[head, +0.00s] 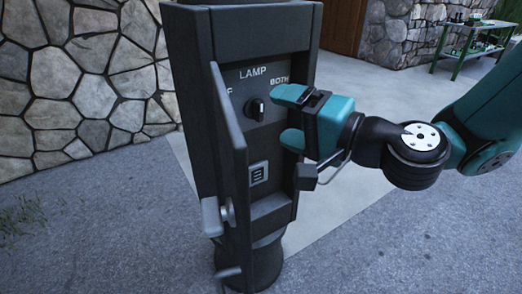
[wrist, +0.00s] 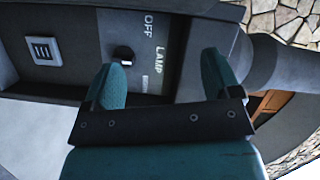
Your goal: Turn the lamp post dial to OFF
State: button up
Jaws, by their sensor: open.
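The lamp post (head: 182,70) is a dark grey box-shaped column with its front door standing open. The dial (head: 256,108) is a small black knob under the word LAMP, between a partly hidden label ending in F at left and BOTH at right. Its grip looks roughly upright in the head view. The dial also shows in the wrist view (wrist: 123,54), near the OFF label. My gripper (head: 284,117) is open and empty just right of the dial, apparently not touching it. In the wrist view, the dial lies near the left finger of my gripper (wrist: 162,70), not centred between the fingers.
The open door (head: 229,150) with its latch stands left of the dial and hides part of the panel. A small light plate (head: 259,173) sits below the dial. A stone wall (head: 75,75) is behind at left. A green table (head: 470,45) stands far right.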

jog(key=w+d+f+m+t+h+b, duration=0.45)
jog(key=f+m, duration=0.25)
jog(key=f, duration=0.2)
jog(key=p, duration=2.1)
send_near(262, 114)
jog(key=shift+y, duration=0.25)
jog(key=x, duration=0.8)
jog(key=shift+w+a+r, duration=0.2)
jog(key=shift+w+r, duration=0.05)
jog(key=shift+w+a+f+p, duration=0.25)
jog(key=shift+w+a+p, duration=0.2)
jog(key=shift+w+p, duration=0.3)
jog(key=shift+c, duration=0.5)
jog(key=c, duration=0.8)
